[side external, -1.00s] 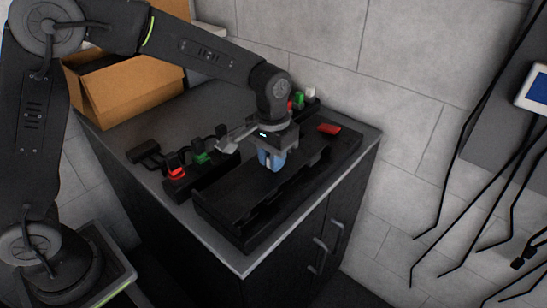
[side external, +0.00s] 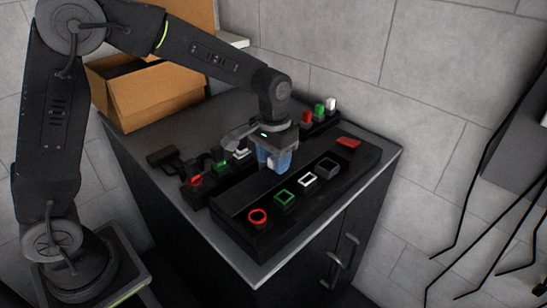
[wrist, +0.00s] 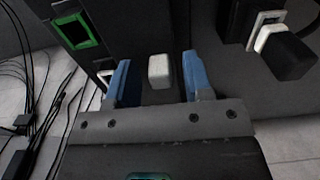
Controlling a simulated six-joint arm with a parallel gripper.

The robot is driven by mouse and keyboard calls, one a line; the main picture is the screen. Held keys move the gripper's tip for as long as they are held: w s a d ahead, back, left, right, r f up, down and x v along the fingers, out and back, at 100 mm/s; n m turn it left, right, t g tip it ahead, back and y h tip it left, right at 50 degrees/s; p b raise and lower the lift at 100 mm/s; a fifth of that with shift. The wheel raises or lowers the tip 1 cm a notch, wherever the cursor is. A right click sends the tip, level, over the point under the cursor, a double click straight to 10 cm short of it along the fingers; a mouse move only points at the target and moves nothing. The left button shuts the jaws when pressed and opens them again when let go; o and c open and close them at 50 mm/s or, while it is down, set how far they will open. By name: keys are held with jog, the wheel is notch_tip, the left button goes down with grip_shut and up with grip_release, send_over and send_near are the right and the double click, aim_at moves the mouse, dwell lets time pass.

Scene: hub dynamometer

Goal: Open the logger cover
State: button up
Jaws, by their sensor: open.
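The logger is a long black box (side external: 326,196) on the cabinet top. Its row of framed sockets is exposed: a red ring (side external: 257,217), a green square (side external: 285,197), a white square (side external: 307,180) and a dark one (side external: 328,165). A dark flat panel (side external: 238,196), apparently the cover, lies along the sockets' left side. My gripper (side external: 273,161) is over this side, with blue fingers apart. In the wrist view, a small pale knob (wrist: 159,70) sits between the open fingers of my gripper (wrist: 160,82), with gaps on both sides. The green-framed socket (wrist: 76,30) shows at upper left.
Coloured connectors (side external: 222,166) stand in a row left of the logger; another row (side external: 319,113) stands behind it. A red piece (side external: 348,142) lies at its far end. An open cardboard box (side external: 150,95) stands at the back left. The front cabinet edge is clear.

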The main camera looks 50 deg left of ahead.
aim_at(273, 157)
jog(key=shift+r, duration=0.1)
notch_tip(273, 157, up, 14)
jog(key=shift+f, duration=0.2)
dwell(0.4)
jog(key=s+a+f+t, duration=0.1)
jog(key=s+a+t, duration=0.1)
jog(key=s, duration=0.9)
jog(key=s+a+f+t, duration=0.1)
jog(key=s+a+t, duration=0.1)
jog(key=s, duration=0.8)
jog(key=shift+s+a+f+t, duration=0.15)
jog(key=shift+s+f+t, duration=0.15)
jog(key=shift+t, duration=0.5)
